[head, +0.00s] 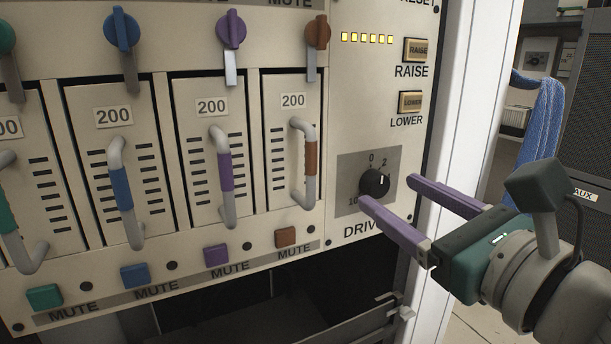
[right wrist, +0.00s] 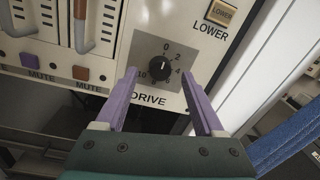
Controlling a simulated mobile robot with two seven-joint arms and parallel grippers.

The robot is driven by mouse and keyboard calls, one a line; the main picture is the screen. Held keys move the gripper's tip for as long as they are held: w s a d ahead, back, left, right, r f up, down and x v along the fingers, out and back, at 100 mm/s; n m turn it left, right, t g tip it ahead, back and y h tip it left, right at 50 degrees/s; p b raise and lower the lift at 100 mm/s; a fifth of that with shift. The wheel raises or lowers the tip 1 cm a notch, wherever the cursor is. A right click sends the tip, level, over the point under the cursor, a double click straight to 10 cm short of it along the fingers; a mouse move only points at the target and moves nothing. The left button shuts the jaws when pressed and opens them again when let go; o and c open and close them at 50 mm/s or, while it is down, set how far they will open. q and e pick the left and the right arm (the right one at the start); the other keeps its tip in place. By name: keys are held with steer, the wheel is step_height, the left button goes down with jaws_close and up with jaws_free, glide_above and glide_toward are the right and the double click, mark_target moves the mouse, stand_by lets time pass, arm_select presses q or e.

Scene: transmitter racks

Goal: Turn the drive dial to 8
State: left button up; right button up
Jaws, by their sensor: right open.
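The drive dial is a small black round knob (head: 374,183) on a grey square plate (head: 349,165) at the panel's lower right, above the word DRIVE. It also shows in the right wrist view (right wrist: 159,67). Its white mark points up, around the 0 to 2 side; the exact number is hard to read. My right gripper (head: 388,190) is open and empty, with long purple fingers pointing at the panel. In the right wrist view the fingertips (right wrist: 159,72) lie on either side of the dial. I cannot tell how far they are from the panel. My left gripper is not in view.
RAISE (head: 417,50) and LOWER (head: 411,102) buttons sit above the dial. Modules with coloured handles (head: 304,160) and MUTE buttons (head: 286,237) stand to its left. A white rack post (head: 468,110) and a blue cloth (head: 543,120) are to the right. A dark opening lies below the panel.

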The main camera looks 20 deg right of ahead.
mark_target(375, 184)
steer(key=shift+w+a, duration=0.1)
steer(key=shift+w, duration=1.2)
steer(key=shift+c, duration=0.3)
jaws_close()
